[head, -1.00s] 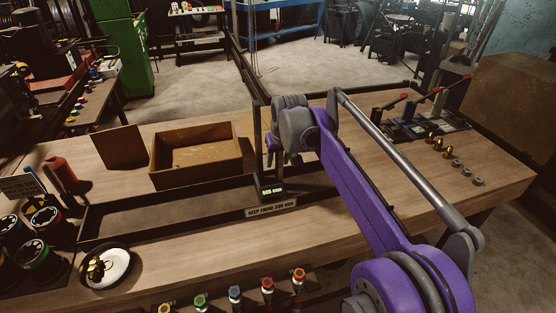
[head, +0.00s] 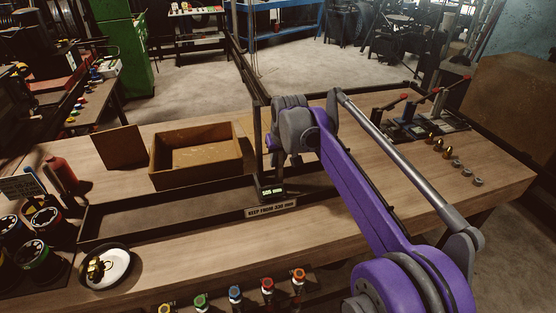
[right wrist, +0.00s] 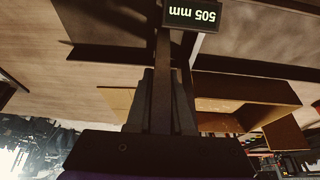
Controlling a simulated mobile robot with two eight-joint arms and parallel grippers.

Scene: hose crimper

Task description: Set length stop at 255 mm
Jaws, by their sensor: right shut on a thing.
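The length stop (head: 257,118) is a dark upright bar on the long trough of the bench. Its small display (head: 271,191) sits at the foot of the stop. In the right wrist view the display (right wrist: 193,15) appears upside down and reads 505 mm. My right gripper (head: 272,150) is at the upright; the right wrist view shows its fingers (right wrist: 161,100) shut around the dark bar. My arm partly hides the stop in the head view. My left gripper is not in view.
A label plate (head: 271,211) lies in front of the trough (head: 140,219). An open wooden box (head: 197,181) stands behind it. A white dish (head: 118,278) with brass parts is at the front left. Levers with red knobs (head: 404,97) stand at the right. The front bench surface is mostly clear.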

